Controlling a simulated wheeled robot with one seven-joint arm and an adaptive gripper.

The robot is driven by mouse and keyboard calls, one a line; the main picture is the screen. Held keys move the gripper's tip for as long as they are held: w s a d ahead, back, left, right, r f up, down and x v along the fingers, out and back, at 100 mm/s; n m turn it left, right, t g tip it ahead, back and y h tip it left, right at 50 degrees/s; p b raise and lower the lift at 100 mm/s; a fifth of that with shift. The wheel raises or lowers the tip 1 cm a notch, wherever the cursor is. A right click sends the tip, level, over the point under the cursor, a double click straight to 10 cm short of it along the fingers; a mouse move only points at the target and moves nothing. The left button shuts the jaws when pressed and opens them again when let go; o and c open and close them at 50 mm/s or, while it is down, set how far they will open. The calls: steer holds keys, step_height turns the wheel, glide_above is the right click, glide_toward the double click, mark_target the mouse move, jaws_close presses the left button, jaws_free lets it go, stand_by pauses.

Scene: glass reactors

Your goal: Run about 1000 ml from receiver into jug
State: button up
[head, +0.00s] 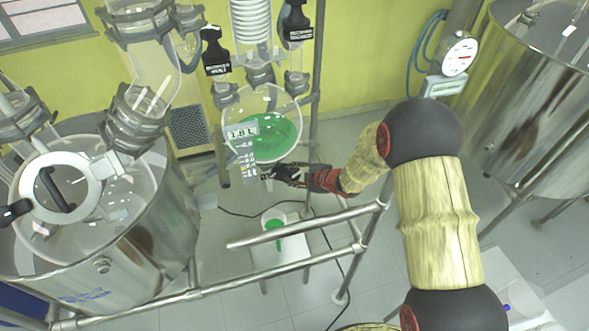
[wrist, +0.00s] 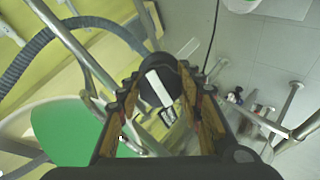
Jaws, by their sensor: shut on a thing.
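The receiver (head: 285,104) is a round glass vessel with green liquid in its lower part and a scale label on its left side. Its green contents show at the left of the wrist view (wrist: 70,135). My gripper (head: 280,174) is just below the receiver. In the wrist view my gripper (wrist: 160,92) is shut on a black valve handle with a white bar (wrist: 158,86). The jug (head: 267,214) stands on a white-topped stool below, with green liquid in it. Whether liquid is running is unclear. Part of the jug shows at the top of the wrist view (wrist: 238,5).
Metal frame rails (head: 300,228) run between me and the jug. A large steel-jacketed reactor (head: 150,235) stands at left. A steel tank (head: 525,110) with a dial gauge (head: 458,54) nearby is at right. A dark cable crosses the floor.

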steer(key=shift+m+p, duration=0.45)
steer(key=shift+m, duration=0.15)
steer(key=o, duration=1.2)
steer(key=shift+d, duration=0.1)
steer(key=v, duration=1.2)
